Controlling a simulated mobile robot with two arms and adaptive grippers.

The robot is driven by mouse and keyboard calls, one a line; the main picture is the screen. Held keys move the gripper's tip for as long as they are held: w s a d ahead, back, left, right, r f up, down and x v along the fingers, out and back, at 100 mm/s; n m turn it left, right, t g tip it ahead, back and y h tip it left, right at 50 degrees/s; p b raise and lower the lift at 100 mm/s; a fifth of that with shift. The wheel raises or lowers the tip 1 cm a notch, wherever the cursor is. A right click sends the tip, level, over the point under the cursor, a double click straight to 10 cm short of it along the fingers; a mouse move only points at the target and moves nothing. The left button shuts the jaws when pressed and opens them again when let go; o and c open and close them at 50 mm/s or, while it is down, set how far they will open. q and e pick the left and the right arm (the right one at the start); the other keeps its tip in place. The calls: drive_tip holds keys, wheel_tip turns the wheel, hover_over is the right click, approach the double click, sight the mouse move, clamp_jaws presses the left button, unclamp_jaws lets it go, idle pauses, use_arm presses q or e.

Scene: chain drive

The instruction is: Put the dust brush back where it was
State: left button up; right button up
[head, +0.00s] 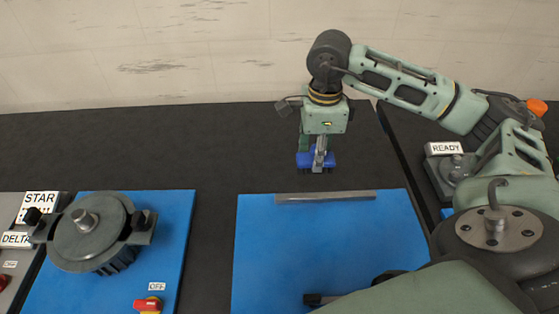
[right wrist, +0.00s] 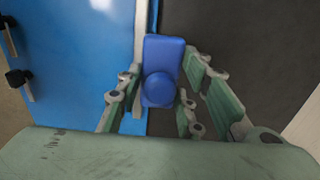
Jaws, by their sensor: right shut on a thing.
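The dust brush (head: 304,160) is a small blue block, seen behind the right-hand blue panel, over the black table top. In the right wrist view the dust brush (right wrist: 163,58) shows as a blue rectangular body with a round blue knob. My right gripper (head: 318,158) points down and is shut on it; its fingers (right wrist: 160,97) are on either side of the knob. I cannot tell whether the brush touches the table. My left gripper is not in view.
A grey bar (head: 325,197) lies along the back edge of the right blue panel (head: 270,250). A grey motor-like unit (head: 88,235) stands on the left blue panel (head: 178,215). A READY box (head: 447,170) is at right. The black table (head: 150,140) is clear at the back left.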

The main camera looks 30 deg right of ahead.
drive_tip(key=w+a+f+p, duration=0.1)
drive_tip(key=w+f, duration=0.1)
drive_tip(key=w, duration=0.1)
drive_tip(key=w+a+f+p, duration=0.1)
drive_tip(key=w+f, duration=0.1)
drive_tip(key=w, duration=0.1)
drive_tip(key=w+a+f+p, duration=0.1)
drive_tip(key=w+f, duration=0.1)
drive_tip(key=w, duration=0.1)
drive_tip(key=shift+w+a, duration=0.3)
drive_tip(key=shift+w, duration=0.05)
drive_tip(key=shift+f, duration=0.25)
wheel_tip(320, 180, down, 3)
drive_tip(key=shift+f+p, duration=0.1)
drive_tip(key=shift+p, duration=0.75)
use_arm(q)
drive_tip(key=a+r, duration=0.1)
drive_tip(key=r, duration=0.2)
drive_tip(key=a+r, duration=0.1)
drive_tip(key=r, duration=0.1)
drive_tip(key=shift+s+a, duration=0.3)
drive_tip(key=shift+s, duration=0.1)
use_arm(e)
drive_tip(key=shift+f, duration=0.2)
